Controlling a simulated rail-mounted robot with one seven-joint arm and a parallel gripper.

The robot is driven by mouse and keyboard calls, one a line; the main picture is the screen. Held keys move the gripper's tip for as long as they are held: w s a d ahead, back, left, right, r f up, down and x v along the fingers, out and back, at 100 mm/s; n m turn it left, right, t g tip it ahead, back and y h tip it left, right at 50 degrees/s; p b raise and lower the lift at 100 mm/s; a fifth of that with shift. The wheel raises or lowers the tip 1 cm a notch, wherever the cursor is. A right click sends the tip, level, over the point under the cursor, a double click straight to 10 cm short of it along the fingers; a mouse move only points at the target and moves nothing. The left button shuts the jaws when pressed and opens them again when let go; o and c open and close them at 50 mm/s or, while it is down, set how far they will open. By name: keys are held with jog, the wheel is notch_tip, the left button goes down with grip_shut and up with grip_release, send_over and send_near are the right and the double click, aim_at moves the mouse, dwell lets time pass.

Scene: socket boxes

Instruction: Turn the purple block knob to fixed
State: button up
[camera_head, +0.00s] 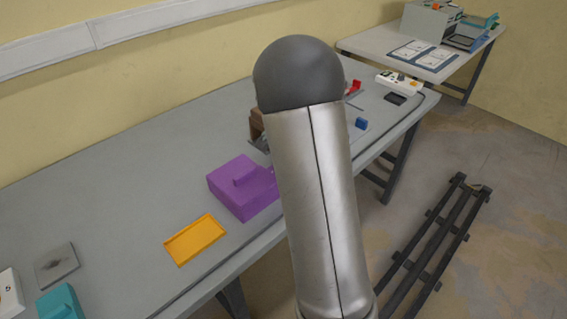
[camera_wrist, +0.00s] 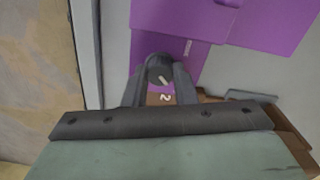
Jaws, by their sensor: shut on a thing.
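The purple block (camera_head: 240,185) sits on the grey table near its front edge in the head view, partly hidden behind my arm. It also fills the top of the wrist view (camera_wrist: 250,22). In the wrist view its dark round knob (camera_wrist: 160,69) carries a pale pointer mark slanting across its face. My gripper (camera_wrist: 160,80) is shut on the knob, one finger on each side. A small label lies on the purple face beyond the knob, too small to read. My gripper is hidden behind my arm in the head view.
An orange tray (camera_head: 195,239) lies left of the purple block. A teal block (camera_head: 61,303) and a grey plate (camera_head: 56,264) are at the lower left. A brown object (camera_head: 256,124) stands behind my arm. A small blue piece (camera_head: 361,123) lies to the right.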

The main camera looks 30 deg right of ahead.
dwell(0.4)
jog(key=o, duration=1)
jog(key=shift+r, duration=0.1)
notch_tip(320, 180, up, 17)
jog(key=shift+r, duration=0.15)
jog(key=s+a+f+n, duration=0.3)
jog(key=s+a+n, duration=0.1)
jog(key=s, duration=0.4)
jog(key=s+a+f+n, duration=0.3)
jog(key=s+a, duration=0.3)
jog(key=s, duration=0.3)
jog(key=s+a+f+n, duration=0.4)
jog(key=s+a, duration=0.1)
jog(key=s, duration=0.3)
jog(key=shift+s+a+f+n, duration=0.1)
jog(key=shift+s+a+n, duration=0.2)
jog(key=shift+s+n, duration=0.1)
